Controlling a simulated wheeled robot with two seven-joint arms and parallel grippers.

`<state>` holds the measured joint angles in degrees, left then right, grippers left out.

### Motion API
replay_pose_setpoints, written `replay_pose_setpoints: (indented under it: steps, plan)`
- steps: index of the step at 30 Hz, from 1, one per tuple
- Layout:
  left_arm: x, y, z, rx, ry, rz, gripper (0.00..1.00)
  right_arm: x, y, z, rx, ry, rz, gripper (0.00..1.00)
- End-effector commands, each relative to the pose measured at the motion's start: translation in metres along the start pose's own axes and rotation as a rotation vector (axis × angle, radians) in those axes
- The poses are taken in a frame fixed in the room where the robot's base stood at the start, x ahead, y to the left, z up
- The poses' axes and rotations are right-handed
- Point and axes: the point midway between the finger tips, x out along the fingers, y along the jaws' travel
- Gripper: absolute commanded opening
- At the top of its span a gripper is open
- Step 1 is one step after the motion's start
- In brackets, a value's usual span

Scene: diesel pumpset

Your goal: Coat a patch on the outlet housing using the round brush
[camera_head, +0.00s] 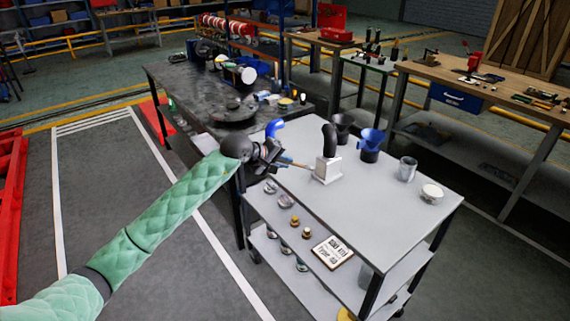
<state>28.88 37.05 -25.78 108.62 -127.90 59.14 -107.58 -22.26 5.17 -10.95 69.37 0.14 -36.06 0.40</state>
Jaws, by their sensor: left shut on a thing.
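The outlet housing, which looks like a white block with a black bent pipe on top (327,168), stands upright on the light grey cart top. My left gripper (277,158) comes in over the cart's left edge and is shut on a thin, tan-handled tool, which looks like the round brush (294,163). The brush points right, towards the housing's left face. Its tip is too small to tell whether it touches the housing. Any coated patch is too small to make out. My right gripper is not in view.
The cart top (375,211) also holds a blue bent piece (273,127), a blue funnel-like cup (370,143), a dark cup (342,125), a grey mug (407,169) and a white bowl (432,192). The cart's front right area is clear. A dark workbench (185,88) stands behind.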

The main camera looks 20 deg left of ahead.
Motion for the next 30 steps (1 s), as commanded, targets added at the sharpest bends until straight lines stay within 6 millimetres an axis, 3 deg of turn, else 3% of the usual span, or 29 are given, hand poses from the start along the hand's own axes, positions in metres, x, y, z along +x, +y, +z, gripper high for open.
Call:
replay_pose_setpoints:
  steps: [21,30]
  plan:
    - [-0.042,-0.031,0.007,0.001,0.001,-0.001,0.00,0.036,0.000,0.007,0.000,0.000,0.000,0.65]
    - [-0.050,-0.033,0.008,0.000,0.000,0.000,0.00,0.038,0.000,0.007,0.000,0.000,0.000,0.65]
